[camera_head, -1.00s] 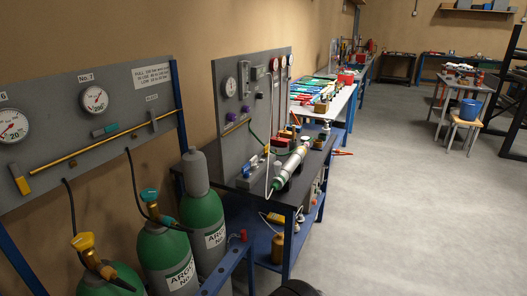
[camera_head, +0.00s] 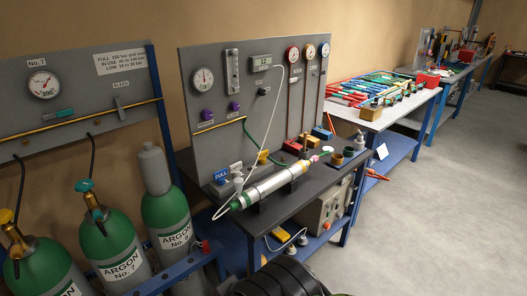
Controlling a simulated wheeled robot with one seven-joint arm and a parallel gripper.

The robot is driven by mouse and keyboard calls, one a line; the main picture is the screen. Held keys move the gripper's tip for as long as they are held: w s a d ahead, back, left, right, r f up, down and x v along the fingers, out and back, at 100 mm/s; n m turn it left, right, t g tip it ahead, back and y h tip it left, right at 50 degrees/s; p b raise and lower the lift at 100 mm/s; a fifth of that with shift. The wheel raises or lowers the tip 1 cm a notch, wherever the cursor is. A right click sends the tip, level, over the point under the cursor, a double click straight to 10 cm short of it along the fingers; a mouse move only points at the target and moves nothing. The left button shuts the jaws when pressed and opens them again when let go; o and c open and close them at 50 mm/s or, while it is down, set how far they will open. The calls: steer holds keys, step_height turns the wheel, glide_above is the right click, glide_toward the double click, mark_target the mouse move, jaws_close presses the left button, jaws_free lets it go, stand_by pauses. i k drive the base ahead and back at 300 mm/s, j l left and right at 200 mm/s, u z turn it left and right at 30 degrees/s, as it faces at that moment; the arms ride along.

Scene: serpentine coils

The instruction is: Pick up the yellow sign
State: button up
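A small yellow piece (camera_head: 263,157) stands on the dark bench against the grey gauge panel, behind the silver cylinder. It may be the yellow sign, but I cannot read any words on it. The cylinder and its fittings partly cover its lower edge. A blue sign reading FULL (camera_head: 221,174) stands to its left on the same bench. Another yellow object (camera_head: 279,235) lies on the blue lower shelf; its kind is unclear. My gripper is not in view.
The silver cylinder with green ends (camera_head: 270,185) lies along the bench front, with a white hose looping over it. Green argon bottles (camera_head: 166,213) stand at the left behind a blue rail. A grey box (camera_head: 327,210) sits under the bench. Grey floor (camera_head: 420,220) is clear at right.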

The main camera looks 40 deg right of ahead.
mark_target(262, 159)
steer(key=l+u, duration=0.2)
steer(key=l, duration=0.35)
steer(key=l+u, duration=0.15)
steer(key=l, duration=0.35)
steer(key=k+l+u, duration=0.2)
steer(key=l, duration=0.3)
steer(key=l+u, duration=0.15)
steer(key=l, duration=0.35)
steer(key=i+l+u, duration=0.2)
steer(key=l, duration=0.25)
steer(key=i+l+u, duration=0.2)
steer(key=l, duration=0.25)
steer(key=l+u, duration=0.2)
steer(key=l, duration=0.25)
